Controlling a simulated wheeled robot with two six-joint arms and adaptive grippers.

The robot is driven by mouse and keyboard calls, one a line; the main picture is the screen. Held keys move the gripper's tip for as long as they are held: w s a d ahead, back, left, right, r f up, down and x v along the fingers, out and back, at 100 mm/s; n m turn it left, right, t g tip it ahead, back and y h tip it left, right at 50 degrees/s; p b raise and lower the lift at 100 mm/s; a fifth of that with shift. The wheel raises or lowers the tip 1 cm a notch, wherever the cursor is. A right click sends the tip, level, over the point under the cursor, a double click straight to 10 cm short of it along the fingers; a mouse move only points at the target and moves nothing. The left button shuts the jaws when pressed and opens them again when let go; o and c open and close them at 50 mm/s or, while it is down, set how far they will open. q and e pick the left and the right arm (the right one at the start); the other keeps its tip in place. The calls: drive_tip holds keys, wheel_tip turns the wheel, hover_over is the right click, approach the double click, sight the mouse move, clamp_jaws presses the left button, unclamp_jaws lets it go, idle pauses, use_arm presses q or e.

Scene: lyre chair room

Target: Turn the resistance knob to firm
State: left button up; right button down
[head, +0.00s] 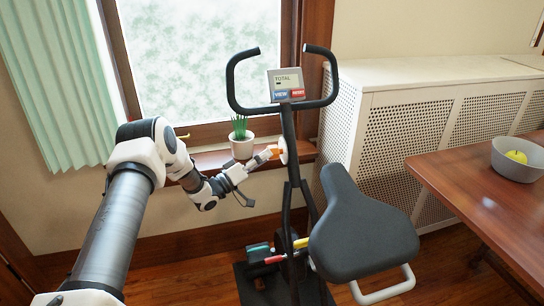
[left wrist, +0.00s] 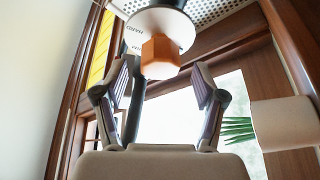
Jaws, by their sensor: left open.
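The orange resistance knob (head: 274,150) sits on a pale round dial (head: 283,152) on the exercise bike's upright post (head: 290,135). My left gripper (head: 257,178) is open, just left of the post. In the left wrist view its fingers (left wrist: 159,72) stand on either side of the knob's near end, with gaps visible on both sides. The knob's exact setting cannot be read. My right gripper is not in view.
A potted plant (head: 242,142) stands on the windowsill behind my left gripper. The black seat (head: 362,232) is right of the post, the handlebar (head: 237,85) above. A wooden table (head: 480,190) with a bowl (head: 518,168) is at the right.

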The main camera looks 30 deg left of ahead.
sight(276, 151)
use_arm(q)
drive_tip(key=x, duration=0.3)
drive_tip(key=shift+w, duration=0.1)
drive_tip(key=c, duration=1.1)
drive_tip(key=shift+c, duration=0.2)
drive_tip(key=shift+b, duration=0.3)
